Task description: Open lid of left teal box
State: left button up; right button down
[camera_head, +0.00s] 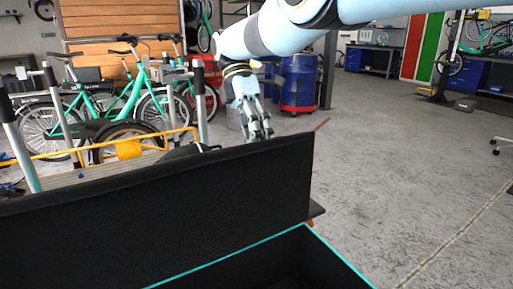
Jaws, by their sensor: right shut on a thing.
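A teal-rimmed box (335,260) with a dark interior is at the bottom of the head view, its near part cut off by the frame. Its black lid (160,205) stands raised along the far side of the box. The lid reaches from the left frame edge to the middle of the picture. My right gripper (258,132) points down at the lid's top edge near its right end. It is shut on the lid, with its fingertips partly hidden by it. My left gripper is not in view.
Behind the lid stand teal bikes (125,85), upright grey posts and a yellow bar (105,150). A blue drum (298,82) stands beyond my right gripper. The grey concrete floor (410,165) at the right is mostly free.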

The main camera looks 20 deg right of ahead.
jog(key=shift+f, duration=0.25)
jog(key=c, duration=1.6)
grip_release()
jog(key=shift+o, duration=1.1)
jog(key=shift+w+a+f, duration=0.1)
jog(key=shift+w, duration=0.15)
